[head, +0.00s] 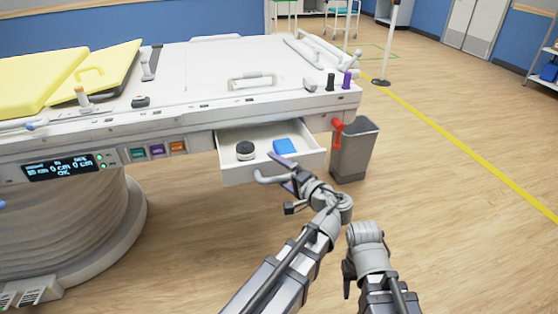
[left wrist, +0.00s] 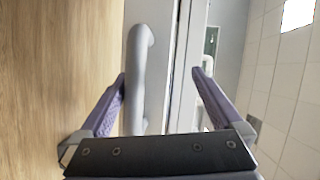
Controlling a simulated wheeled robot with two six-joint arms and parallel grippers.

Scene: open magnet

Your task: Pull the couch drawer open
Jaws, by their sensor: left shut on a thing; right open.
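The couch drawer (head: 235,173) is white and stands pulled out from under the right end of the couch (head: 205,100), its inside showing. Its pale bar handle (head: 268,179) is on the front and also shows in the left wrist view (left wrist: 138,85). My left gripper (head: 287,173) is at the handle, shut on it, with a purple finger on either side of the bar in the left wrist view. My right gripper (head: 347,279) is low and to the right, apart from the drawer, only partly visible and holding nothing that I can see.
A round black-and-white item (head: 245,151) and a blue box (head: 284,147) lie in the drawer. A grey bin (head: 354,152) stands right of the drawer, near a red lever (head: 337,130). The couch's round base (head: 75,225) is at the left. Wooden floor at right is clear.

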